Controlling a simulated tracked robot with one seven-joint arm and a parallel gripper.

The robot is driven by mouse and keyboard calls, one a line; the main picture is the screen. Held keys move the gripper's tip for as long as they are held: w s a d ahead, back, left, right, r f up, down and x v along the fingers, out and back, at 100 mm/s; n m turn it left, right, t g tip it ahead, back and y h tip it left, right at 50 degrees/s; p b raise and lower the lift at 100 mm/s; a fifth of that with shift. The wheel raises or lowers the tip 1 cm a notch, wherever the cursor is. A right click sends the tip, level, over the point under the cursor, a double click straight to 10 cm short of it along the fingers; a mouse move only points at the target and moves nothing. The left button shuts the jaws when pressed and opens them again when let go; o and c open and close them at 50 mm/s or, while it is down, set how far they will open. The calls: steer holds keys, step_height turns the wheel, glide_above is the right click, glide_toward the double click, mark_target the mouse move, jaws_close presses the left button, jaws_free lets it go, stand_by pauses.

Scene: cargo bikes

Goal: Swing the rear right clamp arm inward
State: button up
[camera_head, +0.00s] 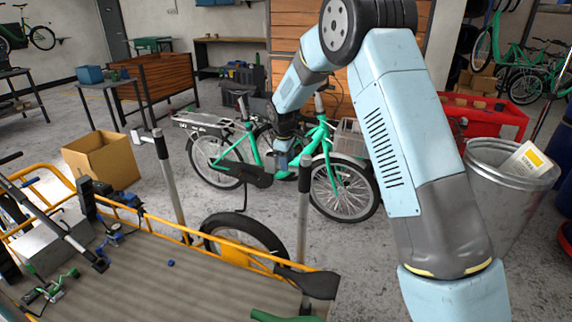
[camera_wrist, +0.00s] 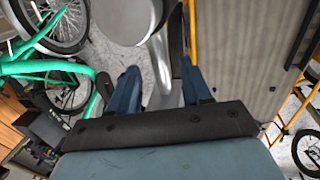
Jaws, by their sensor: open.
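The cargo bike's flat bed (camera_head: 150,285) fills the lower left of the head view. An upright grey post (camera_head: 304,205) stands at its near right corner. Another post (camera_head: 171,185) stands further left and has a short pale arm (camera_head: 149,136) at its top. Contact is unclear. I cannot tell for sure which part is the rear right clamp arm.
A green bicycle (camera_head: 345,195) stands behind the post. A cardboard box (camera_head: 100,160) is on the floor at the left. Tools and green parts (camera_head: 50,287) lie on the bed.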

steer(key=shift+w+d+f, duration=0.1)
steer(key=shift+w+f, duration=0.05)
steer(key=shift+f, duration=0.7)
steer(key=c, duration=0.9)
steer(key=shift+w+r, duration=0.1)
steer(key=shift+r, duration=0.05)
